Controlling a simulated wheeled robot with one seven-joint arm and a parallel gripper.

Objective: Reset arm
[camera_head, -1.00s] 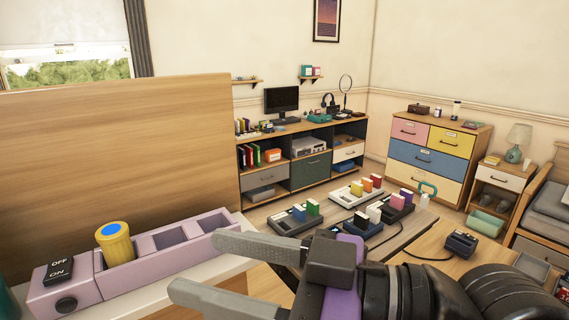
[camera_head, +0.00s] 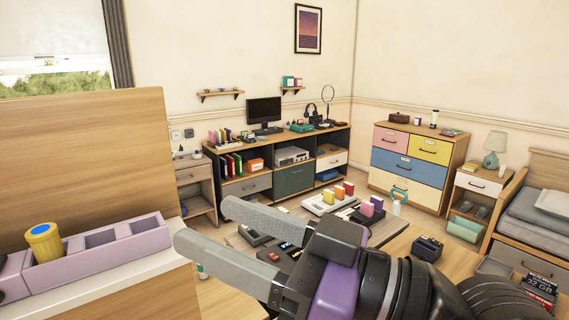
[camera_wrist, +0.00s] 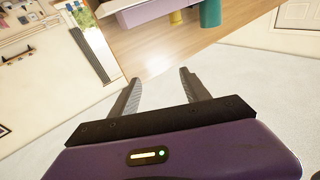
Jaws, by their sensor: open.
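My gripper (camera_head: 204,222) is open and empty. Its two grey fingers point left in the head view, in the air near the right end of the light purple tray (camera_head: 105,250). In the wrist view my gripper (camera_wrist: 160,76) has clear space between its fingers. A yellow cylinder (camera_head: 45,243) stands in a tray compartment. The tray's left part is cut off by the picture edge. The tray also shows at the top of the wrist view (camera_wrist: 150,14), beside a teal cylinder (camera_wrist: 210,13).
A tall wooden panel (camera_head: 80,150) stands behind the tray. A low table (camera_head: 240,243) holds several devices with coloured cartridges, partly hidden by my arm. A shelf unit (camera_head: 294,181), a coloured dresser (camera_head: 411,163) and a bed (camera_head: 525,230) stand farther back.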

